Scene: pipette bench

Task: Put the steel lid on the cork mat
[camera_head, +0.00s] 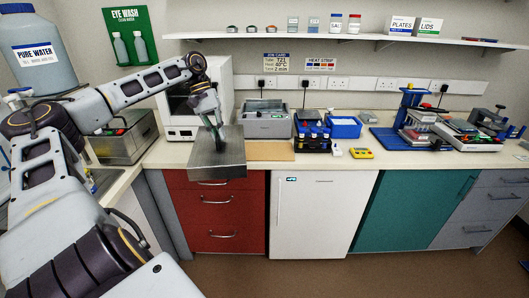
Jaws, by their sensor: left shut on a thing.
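My left gripper (217,135) comes down from my left arm and is shut on the steel lid (215,160). The lid is a grey metal box-like cover, held about level over the front edge of the bench, above the red drawers. The cork mat (270,150) is a flat tan sheet on the bench, just right of the lid. The lid hides part of the bench behind it and perhaps the mat's left end. I cannot tell the exact gap between lid and bench. My right gripper is not in view.
A grey water bath (265,121) stands behind the mat. A white oven-like unit (185,120) is behind my gripper. A blue-and-black rack (312,132), a blue bin (344,127) and a yellow device (361,153) stand to the right. The mat's visible top is clear.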

